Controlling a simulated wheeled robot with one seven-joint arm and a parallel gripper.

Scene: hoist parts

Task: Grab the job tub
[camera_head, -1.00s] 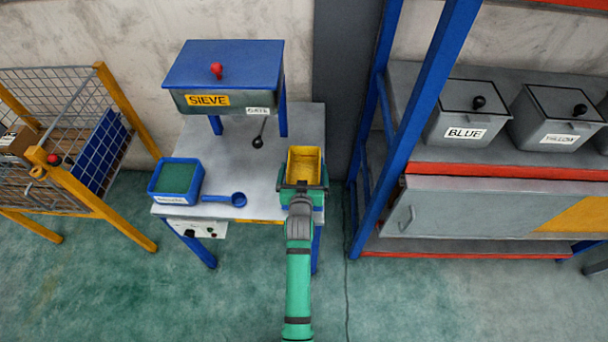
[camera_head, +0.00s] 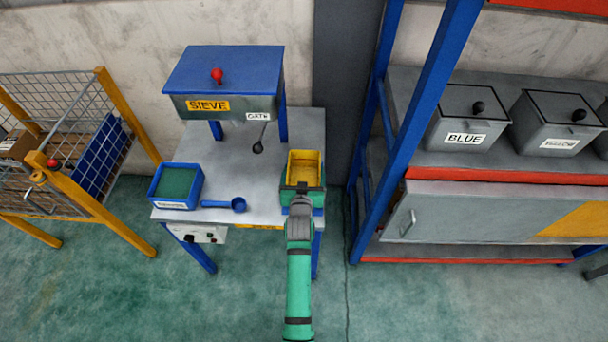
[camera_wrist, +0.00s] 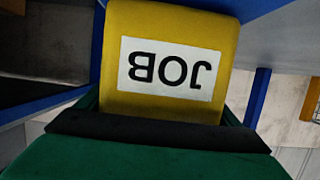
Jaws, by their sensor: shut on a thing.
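The job tub (camera_head: 306,165) is a small open yellow tub at the right front of the grey table. In the wrist view its yellow wall (camera_wrist: 225,45) fills the upper middle, with a white JOB label upside down. My gripper (camera_head: 302,188) is at the tub's near side, shut on it. A dark bar of the gripper (camera_wrist: 155,132) lies across the tub's lower part in the wrist view. Green parts show around the tub's sides. The fingertips and the tub's underside are hidden, so I cannot tell whether it touches the table.
The grey table (camera_head: 252,180) also holds a blue tray (camera_head: 176,184) with green contents, a blue scoop (camera_head: 226,205) and the SIEVE box (camera_head: 222,82) on blue legs. A blue-framed rack (camera_head: 366,185) stands close right; a yellow-framed mesh cart (camera_head: 75,170) stands left.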

